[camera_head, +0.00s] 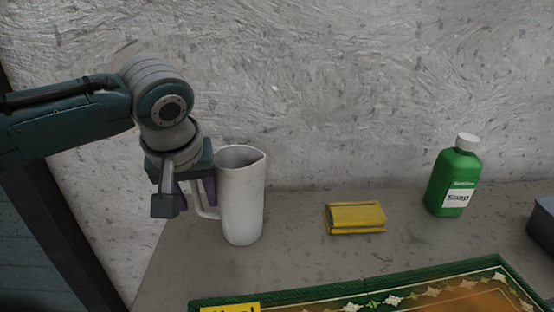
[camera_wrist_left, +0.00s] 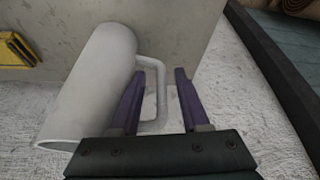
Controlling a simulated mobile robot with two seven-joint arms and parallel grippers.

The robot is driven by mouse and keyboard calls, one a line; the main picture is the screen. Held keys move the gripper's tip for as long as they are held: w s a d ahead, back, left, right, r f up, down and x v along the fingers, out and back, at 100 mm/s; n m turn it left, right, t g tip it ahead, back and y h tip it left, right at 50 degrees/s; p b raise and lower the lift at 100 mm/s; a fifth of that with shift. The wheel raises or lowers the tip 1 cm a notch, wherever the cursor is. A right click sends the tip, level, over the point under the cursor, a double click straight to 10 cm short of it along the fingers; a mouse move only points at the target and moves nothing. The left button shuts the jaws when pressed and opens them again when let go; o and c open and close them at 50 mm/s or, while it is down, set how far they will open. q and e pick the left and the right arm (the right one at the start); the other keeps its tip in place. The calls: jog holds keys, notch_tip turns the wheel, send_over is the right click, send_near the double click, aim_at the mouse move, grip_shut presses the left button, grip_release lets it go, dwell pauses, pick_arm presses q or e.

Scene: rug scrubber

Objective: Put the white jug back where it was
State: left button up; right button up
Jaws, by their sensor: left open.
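The white jug (camera_head: 242,200) stands upright on the grey surface at the left of the head view, its handle on the left side. My left gripper (camera_head: 195,193) is open at the handle, left of the jug body. In the left wrist view the jug (camera_wrist_left: 88,85) fills the left side. There the purple fingers of the left gripper (camera_wrist_left: 160,75) lie apart, with the outer bar of the handle (camera_wrist_left: 162,100) showing between them. I cannot tell whether either finger touches it. My right gripper is not in view.
A yellow sponge-like block (camera_head: 355,217) lies right of the jug. A green soap bottle (camera_head: 454,180) with a white cap stands further right. A green-bordered patterned rug (camera_head: 365,290) lies in front. A dark object (camera_head: 543,228) is at the right edge. A rough wall rises behind.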

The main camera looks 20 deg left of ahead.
pick_arm(q)
jog(key=p+v, duration=0.3)
jog(key=v, duration=0.9)
jog(key=s+d+f+m+h, duration=0.3)
jog(key=s+d+f+m, duration=0.25)
jog(key=s+d, duration=0.25)
jog(key=s+f+m, duration=0.1)
jog(key=s+m, duration=0.2)
jog(key=s, duration=0.8)
jog(key=shift+s+a+f+m, duration=0.25)
jog(key=shift+s+a+m, duration=0.1)
jog(key=shift+s+a, duration=0.1)
notch_tip(320, 180, up, 43)
jog(key=p, duration=4.3)
jog(key=shift+r+p, duration=0.25)
jog(key=shift+p, duration=0.05)
jog(key=shift+w, duration=0.1)
